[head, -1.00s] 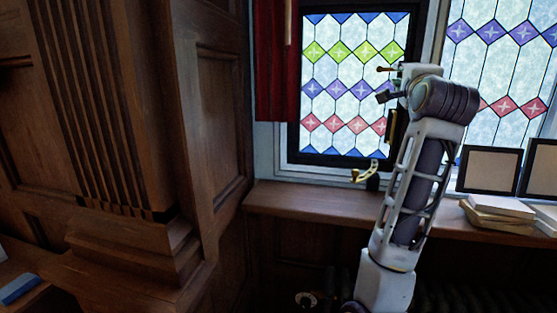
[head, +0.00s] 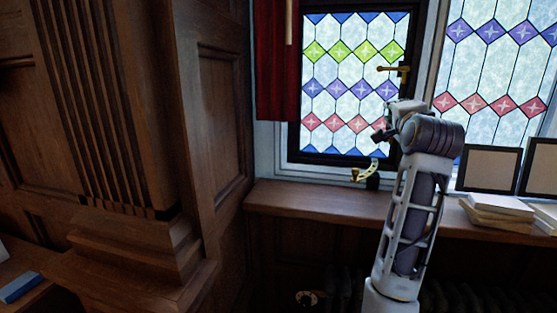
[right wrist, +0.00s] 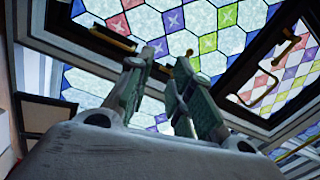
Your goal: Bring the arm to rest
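My right arm (head: 410,215) rises from the bottom of the head view in front of the window sill. Its wrist bends left, and the right gripper (head: 380,134) is small and dark in front of the lower right of the stained-glass window (head: 345,80). In the right wrist view, the two fingers of the right gripper (right wrist: 166,57) stand apart with nothing between them. My left gripper is in neither view.
A brass handle (head: 393,69) is on the window frame above the gripper, and a brass stay (head: 366,173) is below it. The wooden sill (head: 310,202) holds stacked books (head: 497,210) and dark frames (head: 488,168) at right. A wood-panelled pillar (head: 110,120) fills the left.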

